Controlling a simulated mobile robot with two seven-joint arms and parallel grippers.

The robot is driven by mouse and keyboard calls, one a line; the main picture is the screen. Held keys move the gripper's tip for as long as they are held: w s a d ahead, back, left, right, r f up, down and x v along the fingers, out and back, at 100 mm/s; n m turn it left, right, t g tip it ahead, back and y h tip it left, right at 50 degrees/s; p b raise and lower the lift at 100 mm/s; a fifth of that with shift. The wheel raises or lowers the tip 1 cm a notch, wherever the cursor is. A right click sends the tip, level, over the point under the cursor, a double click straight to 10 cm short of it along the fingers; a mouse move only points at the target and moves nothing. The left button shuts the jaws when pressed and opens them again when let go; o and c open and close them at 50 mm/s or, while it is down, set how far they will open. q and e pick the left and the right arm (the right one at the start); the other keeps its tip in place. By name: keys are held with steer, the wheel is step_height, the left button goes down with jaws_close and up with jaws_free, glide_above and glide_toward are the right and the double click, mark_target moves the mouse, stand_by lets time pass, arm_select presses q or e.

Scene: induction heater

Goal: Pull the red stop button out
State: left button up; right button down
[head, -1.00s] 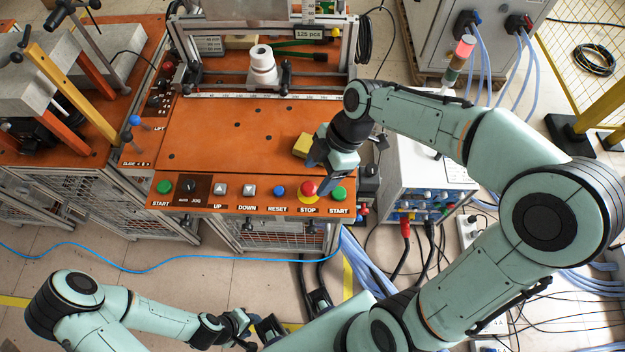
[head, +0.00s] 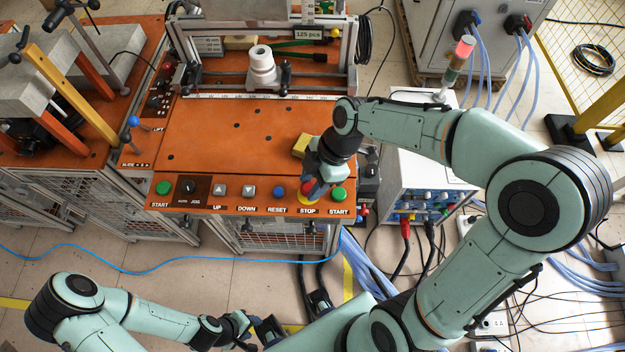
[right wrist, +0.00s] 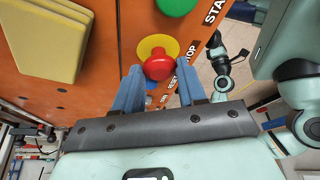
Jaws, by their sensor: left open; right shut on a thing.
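The red stop button (head: 307,187) sits on its yellow disc on the orange panel, above the word STOP, partly hidden by my right gripper (head: 313,190). In the right wrist view the red button (right wrist: 158,67) lies between the two blue fingers of my right gripper (right wrist: 159,72), which is shut on it. The yellow disc (right wrist: 150,45) shows behind the button. My left gripper (head: 257,327) is open and empty at the bottom of the head view, well away from the panel.
The green START button (head: 338,194) is close to the right of the stop button, and the blue RESET button (head: 280,191) is to its left. A yellow block (head: 301,146) lies on the orange table just behind my right gripper. The table's middle is clear.

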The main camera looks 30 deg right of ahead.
steer(key=shift+w+r, duration=0.15)
steer(key=shift+r, duration=0.4)
steer(key=c, duration=0.6)
jaws_free()
steer(key=v, duration=0.6)
steer(key=p+v, duration=0.1)
steer(key=v, duration=0.6)
steer(key=shift+s+d+r, duration=0.1)
steer(key=shift+s+r, duration=0.05)
steer(key=shift+s, duration=0.05)
